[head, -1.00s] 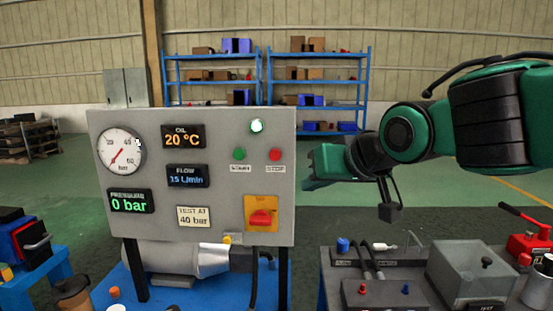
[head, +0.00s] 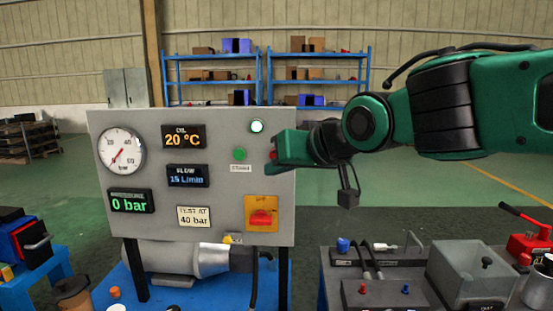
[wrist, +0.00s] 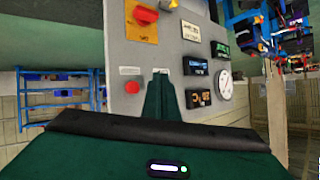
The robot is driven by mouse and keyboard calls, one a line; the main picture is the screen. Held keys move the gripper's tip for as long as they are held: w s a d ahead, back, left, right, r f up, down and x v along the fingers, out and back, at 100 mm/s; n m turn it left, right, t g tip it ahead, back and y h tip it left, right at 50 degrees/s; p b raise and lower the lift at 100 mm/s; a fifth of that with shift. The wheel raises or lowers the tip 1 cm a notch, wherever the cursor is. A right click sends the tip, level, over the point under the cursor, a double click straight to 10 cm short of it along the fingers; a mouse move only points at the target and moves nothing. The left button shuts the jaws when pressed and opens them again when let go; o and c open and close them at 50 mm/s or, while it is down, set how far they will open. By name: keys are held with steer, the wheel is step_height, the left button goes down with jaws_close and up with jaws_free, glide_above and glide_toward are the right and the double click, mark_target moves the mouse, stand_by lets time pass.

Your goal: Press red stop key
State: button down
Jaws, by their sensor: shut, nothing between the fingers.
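The red stop key (head: 272,154) is on the grey control panel (head: 215,220), mostly hidden in the head view behind my gripper (head: 279,151). In the wrist view the red key (wrist: 132,87) shows clear, just left of my gripper's tip (wrist: 160,77). My gripper is shut and empty, its tip close in front of the panel's right side. I cannot tell whether it touches the panel. The green key (head: 239,154) is left of the red one in the head view and hidden behind my fingers in the wrist view.
A white lamp (head: 256,126) glows above the keys. A red rotary switch (head: 263,218) on an orange plate sits below them. The dial gauge (head: 121,151) and displays are on the left. A bench with a grey box (head: 470,270) stands at lower right.

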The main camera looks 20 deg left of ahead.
steer(key=w+a, duration=0.1)
steer(key=w, duration=0.5)
steer(key=shift+w+a, duration=0.25)
steer(key=shift+w, duration=0.15)
stand_by(1.8)
steer(key=shift+w+a, duration=0.1)
steer(key=shift+w, duration=0.1)
steer(key=shift+w+a, duration=0.15)
steer(key=shift+w, duration=0.3)
stand_by(1.0)
stand_by(0.3)
steer(key=shift+s+d, duration=0.25)
steer(key=shift+s, duration=0.65)
steer(key=shift+s, duration=0.1)
steer(key=shift+s+d, duration=0.2)
steer(key=shift+s, duration=0.55)
steer(key=shift+s+d, duration=0.15)
steer(key=shift+s, duration=0.65)
steer(key=shift+s+d, duration=0.2)
steer(key=shift+s, duration=0.55)
